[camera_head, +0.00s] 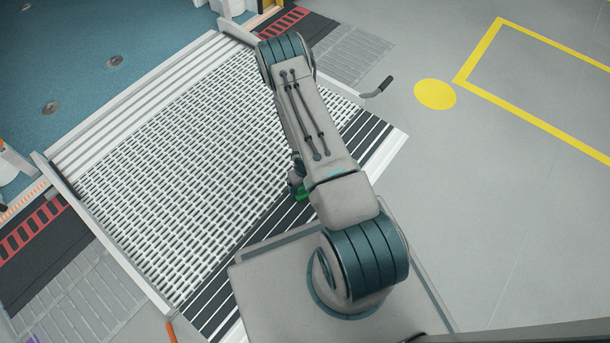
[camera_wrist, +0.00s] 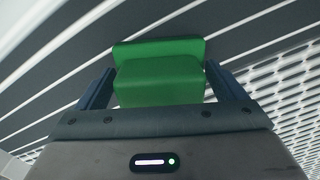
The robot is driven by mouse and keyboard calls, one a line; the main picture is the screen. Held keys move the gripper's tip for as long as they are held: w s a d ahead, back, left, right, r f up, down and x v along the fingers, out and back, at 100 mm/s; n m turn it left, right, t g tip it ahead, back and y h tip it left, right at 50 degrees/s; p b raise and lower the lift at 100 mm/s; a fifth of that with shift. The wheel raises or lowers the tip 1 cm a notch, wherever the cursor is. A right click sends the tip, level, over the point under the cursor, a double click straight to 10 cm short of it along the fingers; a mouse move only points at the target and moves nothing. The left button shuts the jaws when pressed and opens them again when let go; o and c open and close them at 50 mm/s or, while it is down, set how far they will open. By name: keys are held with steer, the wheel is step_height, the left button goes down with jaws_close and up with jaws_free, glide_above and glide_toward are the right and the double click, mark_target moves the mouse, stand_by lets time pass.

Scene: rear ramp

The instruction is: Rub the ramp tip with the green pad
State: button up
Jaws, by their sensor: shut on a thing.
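The green pad (camera_wrist: 158,80) sits between the two dark blue fingers of my gripper (camera_wrist: 155,88) in the wrist view. My gripper is shut on it. In the head view a small part of the green pad (camera_head: 303,194) shows beside my arm, over the striped ramp tip (camera_head: 268,227). The ramp tip is a dark band with pale strips; it also shows behind the pad in the wrist view (camera_wrist: 45,62). I cannot tell whether the pad touches the tip. My arm hides part of the tip and most of the gripper in the head view.
The ramp's white grating (camera_head: 185,170) rises to the upper left toward a blue floor (camera_head: 110,40). A dark handle (camera_head: 377,88) sticks out at the ramp's right side. Open grey floor (camera_head: 480,200) with yellow markings (camera_head: 435,94) lies to the right.

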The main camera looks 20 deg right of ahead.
steer(key=shift+r+p, duration=2.8)
steer(key=shift+r, duration=1.3)
